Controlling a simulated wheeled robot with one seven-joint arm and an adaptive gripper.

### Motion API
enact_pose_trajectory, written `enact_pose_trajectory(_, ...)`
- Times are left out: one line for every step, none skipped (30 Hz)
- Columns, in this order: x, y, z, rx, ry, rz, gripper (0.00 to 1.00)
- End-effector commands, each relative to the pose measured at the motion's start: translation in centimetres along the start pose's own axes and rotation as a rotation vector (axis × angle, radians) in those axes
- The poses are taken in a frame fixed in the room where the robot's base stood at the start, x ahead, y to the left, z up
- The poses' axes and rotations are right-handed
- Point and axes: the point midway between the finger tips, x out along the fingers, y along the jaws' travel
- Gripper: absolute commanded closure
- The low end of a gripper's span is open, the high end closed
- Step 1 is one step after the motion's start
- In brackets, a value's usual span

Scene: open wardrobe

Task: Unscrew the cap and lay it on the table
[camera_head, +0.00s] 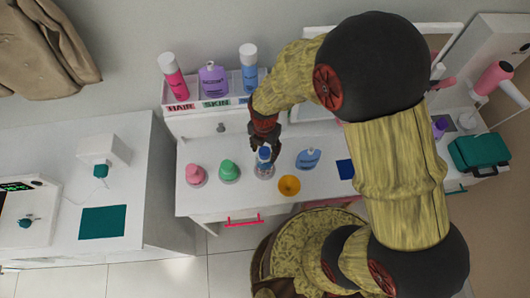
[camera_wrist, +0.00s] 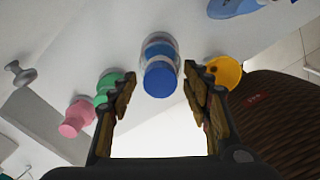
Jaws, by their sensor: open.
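A small clear bottle (camera_wrist: 159,46) with a blue label and a blue cap (camera_wrist: 160,80) stands on the white table (camera_head: 215,203). In the head view the bottle's blue cap (camera_head: 264,153) shows just below my gripper (camera_head: 264,142). In the wrist view my gripper (camera_wrist: 158,82) is open, its two fingers spread to the left and right of the cap. The fingers look apart from the cap, with nothing held. The cap is on the bottle. The contact between fingers and cap is hard to judge in the head view.
Pink (camera_head: 195,174) and green (camera_head: 229,170) bottles stand left of the bottle. A yellow-orange round item (camera_head: 289,186) and a blue bottle (camera_head: 308,159) are on its right. A shelf with several labelled bottles runs behind. The table's front strip is mostly clear.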

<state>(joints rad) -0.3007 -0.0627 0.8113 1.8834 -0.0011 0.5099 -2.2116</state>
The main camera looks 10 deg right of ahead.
Motion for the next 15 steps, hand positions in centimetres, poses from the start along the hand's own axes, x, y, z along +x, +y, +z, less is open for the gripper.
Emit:
enact_pose_trajectory(0.00,0.00,0.00,0.001,0.000,0.000,0.52)
enact_pose_trajectory(0.00,0.00,0.00,0.006,0.000,0.000,0.52)
enact_pose_trajectory(-0.01,0.00,0.00,0.023,0.000,0.000,0.52)
enact_pose_trajectory(-0.02,0.00,0.00,0.042,0.000,0.000,0.52)
enact_pose_trajectory(-0.03,0.00,0.00,0.070,0.000,0.000,0.52)
enact_pose_trajectory(-0.04,0.00,0.00,0.114,0.000,0.000,0.52)
enact_pose_trajectory(-0.05,0.01,0.01,0.153,0.000,0.000,0.52)
enact_pose_trajectory(-0.06,0.01,0.01,0.193,0.000,0.000,0.52)
enact_pose_trajectory(-0.07,0.02,0.01,0.244,0.000,0.001,0.52)
enact_pose_trajectory(-0.07,0.02,0.02,0.284,0.000,0.001,0.52)
enact_pose_trajectory(-0.08,0.03,0.02,0.323,0.000,0.001,0.52)
enact_pose_trajectory(-0.08,0.03,0.02,0.374,0.000,0.001,0.52)
enact_pose_trajectory(-0.08,0.03,0.02,0.413,0.000,0.001,0.52)
enact_pose_trajectory(-0.07,0.03,0.02,0.452,0.000,0.001,0.52)
enact_pose_trajectory(-0.07,0.02,0.02,0.503,0.000,0.001,0.52)
